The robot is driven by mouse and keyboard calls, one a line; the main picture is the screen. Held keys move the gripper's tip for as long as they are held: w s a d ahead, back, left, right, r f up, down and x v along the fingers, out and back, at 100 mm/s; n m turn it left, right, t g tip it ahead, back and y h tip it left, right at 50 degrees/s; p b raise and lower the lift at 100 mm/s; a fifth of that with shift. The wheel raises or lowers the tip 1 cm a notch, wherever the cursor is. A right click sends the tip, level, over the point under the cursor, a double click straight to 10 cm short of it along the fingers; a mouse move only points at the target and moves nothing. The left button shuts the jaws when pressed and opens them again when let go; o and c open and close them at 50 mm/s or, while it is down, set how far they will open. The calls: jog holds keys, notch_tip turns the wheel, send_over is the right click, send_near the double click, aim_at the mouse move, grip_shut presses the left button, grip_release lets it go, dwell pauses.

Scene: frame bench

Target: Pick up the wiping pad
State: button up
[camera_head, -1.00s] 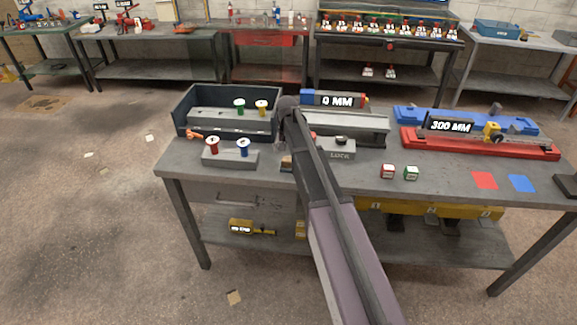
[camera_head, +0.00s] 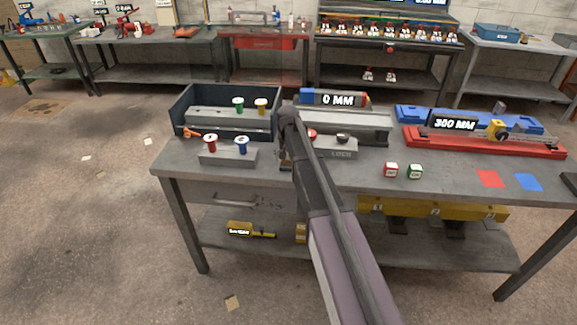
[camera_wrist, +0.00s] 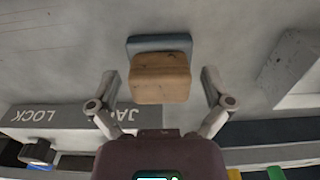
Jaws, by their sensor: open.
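The wiping pad is a worn tan block (camera_wrist: 160,78) on a blue-grey backing (camera_wrist: 158,43), lying on the grey bench top. In the wrist view my gripper (camera_wrist: 160,80) is open, with one finger on each side of the tan block and a visible gap to each. The fingers do not touch it. Their height above the bench is hard to judge. In the head view my arm covers most of the pad, and only a small brown bit (camera_head: 285,164) shows beside it.
A grey block marked LOCK (camera_head: 340,148) stands close by on the right. A grey stand with red and blue spools (camera_head: 228,156) is on the left, before a dark open tray (camera_head: 185,108).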

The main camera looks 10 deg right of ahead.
dwell(0.4)
jog(key=c, duration=1.1)
jog(key=shift+c, duration=0.2)
jog(key=shift+r, duration=0.15)
notch_tip(320, 180, up, 3)
jog(key=p, duration=0.3)
jog(key=s+d+r+p, duration=0.1)
jog(key=s+d+p, duration=0.1)
jog(key=s, duration=1.4)
jog(key=shift+d+r, duration=0.2)
jog(key=shift+r, duration=0.15)
jog(key=shift+w, duration=0.1)
